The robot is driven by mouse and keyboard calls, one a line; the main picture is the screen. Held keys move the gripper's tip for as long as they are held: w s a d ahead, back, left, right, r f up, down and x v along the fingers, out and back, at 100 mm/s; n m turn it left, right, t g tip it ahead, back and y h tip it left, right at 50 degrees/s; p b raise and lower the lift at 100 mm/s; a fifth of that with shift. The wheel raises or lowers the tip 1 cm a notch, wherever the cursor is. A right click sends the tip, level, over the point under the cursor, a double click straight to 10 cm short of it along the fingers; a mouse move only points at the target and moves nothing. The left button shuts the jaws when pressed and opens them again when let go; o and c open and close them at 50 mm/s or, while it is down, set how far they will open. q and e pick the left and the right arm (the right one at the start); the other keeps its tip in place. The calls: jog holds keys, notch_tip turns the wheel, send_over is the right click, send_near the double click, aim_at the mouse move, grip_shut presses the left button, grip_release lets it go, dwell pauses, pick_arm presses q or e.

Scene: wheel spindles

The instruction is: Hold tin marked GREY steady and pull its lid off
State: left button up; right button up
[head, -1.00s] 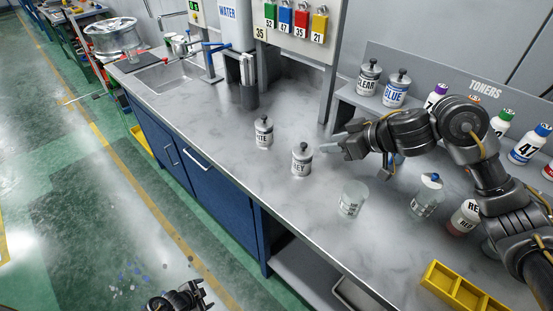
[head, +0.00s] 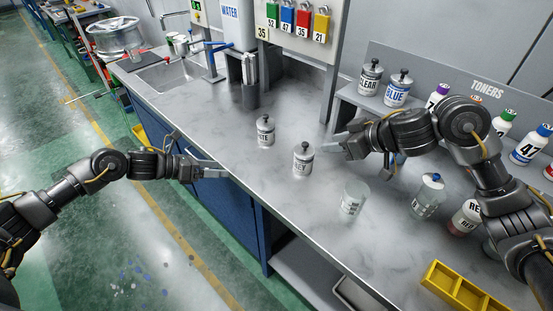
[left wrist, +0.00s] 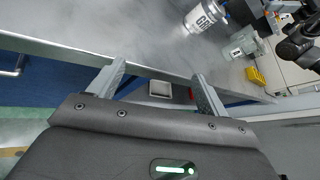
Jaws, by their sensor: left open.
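The tin marked GREY (head: 302,163) stands upright on the grey counter, with its lid (head: 303,147) and dark knob on top. Only "REY" shows in the head view. In the left wrist view the tin (left wrist: 203,18) is at the top edge, partly cut off. My left gripper (head: 222,169) is open and empty over the counter's front edge, left of the tin and apart from it. Its two fingers are spread wide in the left wrist view (left wrist: 158,78). My right gripper (head: 330,147) is just right of the tin, pointing at it; its finger gap is not clear.
A tin ending in "ITE" (head: 265,131) stands to the left of the GREY tin. A clear beaker (head: 353,198) stands to its right, front side. Toner bottles, a RED-labelled jar (head: 466,217) and a yellow tray (head: 462,291) are further right. CLEAR and BLUE tins (head: 397,90) sit on a shelf.

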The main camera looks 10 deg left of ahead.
aim_at(306, 159)
pick_arm(q)
jog(key=d+r+m, duration=0.1)
jog(key=d, duration=0.4)
jog(key=w+d+r+m, duration=0.1)
jog(key=d+m, duration=0.1)
jog(key=d, duration=0.4)
jog(key=w+d+r+m, duration=0.1)
jog(key=d, duration=0.5)
jog(key=shift+w+d+r+t, duration=0.15)
jog(key=shift+w+r+t, duration=0.05)
jog(key=shift+r+t, duration=0.2)
jog(key=shift+d+m, duration=0.3)
jog(key=shift+d, duration=0.05)
jog(key=x, duration=1)
jog(key=shift+w+d+f, duration=0.15)
jog(key=shift+w+d, duration=0.05)
jog(key=shift+w, duration=0.15)
jog(key=shift+c, duration=0.4)
jog(key=c, duration=1.1)
